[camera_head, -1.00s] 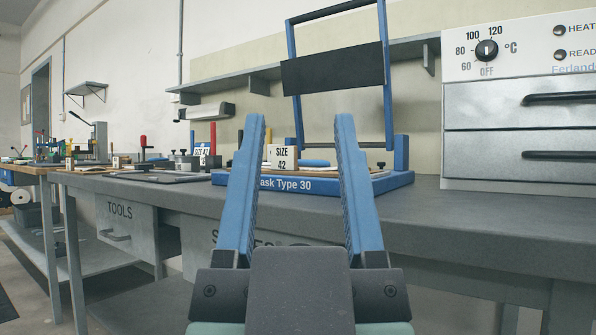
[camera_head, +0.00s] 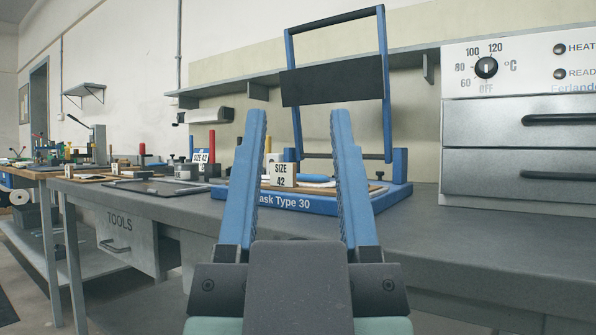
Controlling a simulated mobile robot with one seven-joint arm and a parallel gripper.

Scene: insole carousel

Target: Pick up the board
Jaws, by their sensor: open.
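A brown, thin board (camera_head: 376,190) lies in the blue fixture labelled "ask Type 30" (camera_head: 290,202) on the grey workbench. The first letter of the label is hidden behind a finger of mine. A white "SIZE 42" sign (camera_head: 281,175) stands at the front of the board, with white and blue items behind it. My gripper (camera_head: 298,115) is open and empty, its blue fingers pointing forward. The fingers appear on both sides of the sign, in front of the fixture, and hide parts of the board and fixture.
A blue frame with a black panel (camera_head: 333,80) stands raised over the fixture. An oven-like cabinet (camera_head: 520,120) with two drawers is at right. Another "SIZE 42" sign (camera_head: 201,157) and several tools stand at left. The bench front (camera_head: 440,235) is clear.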

